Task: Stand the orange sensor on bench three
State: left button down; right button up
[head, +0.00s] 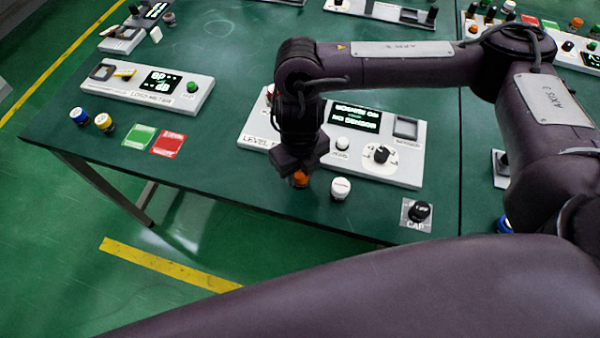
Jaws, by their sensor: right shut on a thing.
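My right gripper (300,165) points down near the front edge of a green bench (225,150). It is shut on the orange sensor (300,180), of which only the lower part shows below the fingers. The sensor is at or just above the bench top; I cannot tell whether it touches. A white sensor (340,188) stands upright just to its right. Behind them lies a white panel (405,165) with a lit display, a dial and a square recess (405,127). I cannot read which bench is number three. My left gripper is not in view.
A black cap (419,211) sits on a marked pad at right. A load meter panel (190,98), blue and yellow sensors (103,123), and green and red cards (167,144) are at left. My right arm covers part of the panel.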

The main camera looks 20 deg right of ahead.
jog(key=shift+f, duration=0.75)
jog(key=shift+f, duration=0.2)
jog(key=o, duration=1)
jog(key=shift+r, duration=0.5)
notch_tip(320, 180, up, 12)
jog(key=shift+f+p, duration=0.25)
jog(key=shift+p, duration=0.35)
